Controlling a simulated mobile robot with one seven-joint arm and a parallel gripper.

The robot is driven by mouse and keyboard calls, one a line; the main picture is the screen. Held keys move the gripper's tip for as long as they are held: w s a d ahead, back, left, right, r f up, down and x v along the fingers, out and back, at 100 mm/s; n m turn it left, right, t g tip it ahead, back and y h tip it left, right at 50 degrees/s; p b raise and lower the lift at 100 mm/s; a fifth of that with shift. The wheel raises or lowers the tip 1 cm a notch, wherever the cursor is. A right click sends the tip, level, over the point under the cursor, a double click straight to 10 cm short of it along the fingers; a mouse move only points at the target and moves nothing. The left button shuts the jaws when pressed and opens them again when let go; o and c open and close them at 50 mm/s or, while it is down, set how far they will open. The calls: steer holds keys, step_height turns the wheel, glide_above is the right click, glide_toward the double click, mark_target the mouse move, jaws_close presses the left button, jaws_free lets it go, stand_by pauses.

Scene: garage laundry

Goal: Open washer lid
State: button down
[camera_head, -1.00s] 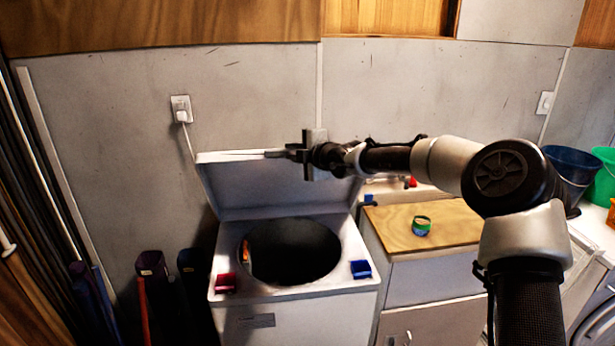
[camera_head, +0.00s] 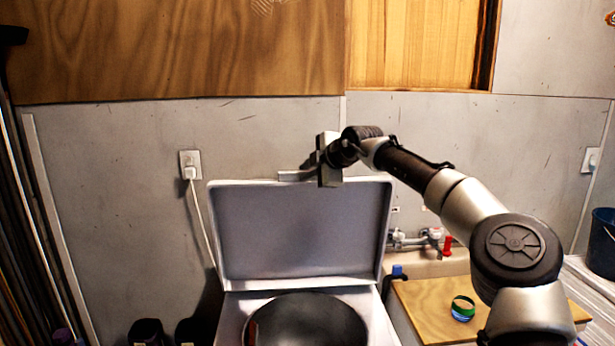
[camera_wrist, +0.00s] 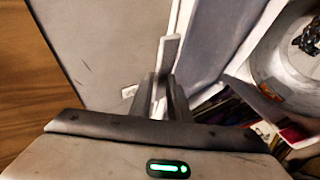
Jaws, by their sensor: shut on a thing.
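The washer lid (camera_head: 305,235) stands raised at the back of the white washer (camera_head: 232,318), close to upright. The washer's round dark drum opening (camera_head: 308,325) shows below it, cut off by the frame's bottom edge. The lid (camera_wrist: 222,42) also shows there as a grey panel right of the fingers. The exact contact between fingers and lid is small and partly hidden.
A grey wall with an outlet and plugged cord (camera_head: 190,165) stands behind the lid. A sink with a red-handled tap (camera_head: 447,245) and a wooden board (camera_head: 430,305) bearing a green-blue roll (camera_head: 462,308) are to the right. A blue bucket (camera_head: 603,240) stands far right.

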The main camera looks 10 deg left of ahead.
steer(key=shift+f, duration=0.15)
steer(key=c, duration=1.9)
jaws_free()
steer(key=shift+w, duration=0.1)
steer(key=shift+o, duration=0.2)
steer(key=b+v, duration=0.3)
steer(key=v, duration=1.4)
steer(key=shift+s, duration=0.2)
